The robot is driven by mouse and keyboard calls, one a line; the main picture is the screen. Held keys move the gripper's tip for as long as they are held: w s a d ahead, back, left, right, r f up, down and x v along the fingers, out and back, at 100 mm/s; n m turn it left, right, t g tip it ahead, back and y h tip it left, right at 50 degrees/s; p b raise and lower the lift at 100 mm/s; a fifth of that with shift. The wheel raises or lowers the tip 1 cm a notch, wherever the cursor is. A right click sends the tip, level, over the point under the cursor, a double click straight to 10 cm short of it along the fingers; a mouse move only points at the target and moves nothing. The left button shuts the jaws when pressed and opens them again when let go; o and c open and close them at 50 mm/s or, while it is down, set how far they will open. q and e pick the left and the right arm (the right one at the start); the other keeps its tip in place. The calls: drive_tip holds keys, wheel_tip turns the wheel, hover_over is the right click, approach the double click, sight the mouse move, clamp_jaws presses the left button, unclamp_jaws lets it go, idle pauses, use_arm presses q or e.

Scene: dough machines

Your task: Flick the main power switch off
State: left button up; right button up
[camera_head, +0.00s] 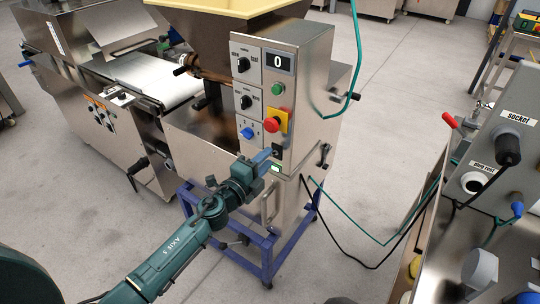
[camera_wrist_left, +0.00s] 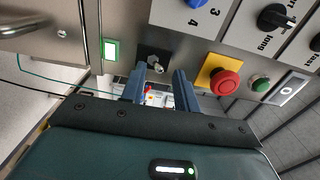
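The main power switch looks to be the small metal toggle on a black plate (camera_head: 277,150), low on the machine's control panel. It also shows in the wrist view (camera_wrist_left: 155,63), close beyond the fingertips. My left gripper (camera_head: 264,157) is at the lower part of the panel, just left of the switch. In the wrist view its two blue fingers (camera_wrist_left: 159,80) are apart with nothing between them, and the toggle lies roughly in line with the gap. I cannot tell whether a finger touches it. A rectangular green light (camera_wrist_left: 110,49) beside the switch is lit. My right gripper is not in view.
A red emergency button on yellow (camera_head: 275,123), a blue knob (camera_head: 247,133), black knobs and a green button (camera_head: 278,89) are near the switch. The display (camera_head: 278,62) reads 0. A socket panel (camera_head: 507,150) with cables stands at right. Open floor lies between.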

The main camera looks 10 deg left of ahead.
use_arm(q)
drive_tip(key=shift+w+d, duration=0.15)
drive_tip(key=shift+w, duration=0.3)
drive_tip(key=shift+f, duration=0.1)
drive_tip(key=shift+f+b, duration=1.2)
drive_tip(key=shift+b, duration=0.1)
drive_tip(key=shift+s+r, duration=0.25)
drive_tip(key=shift+s, duration=0.05)
drive_tip(key=shift+s, duration=0.1)
drive_tip(key=p+v, duration=0.1)
drive_tip(key=v, duration=0.5)
idle(0.3)
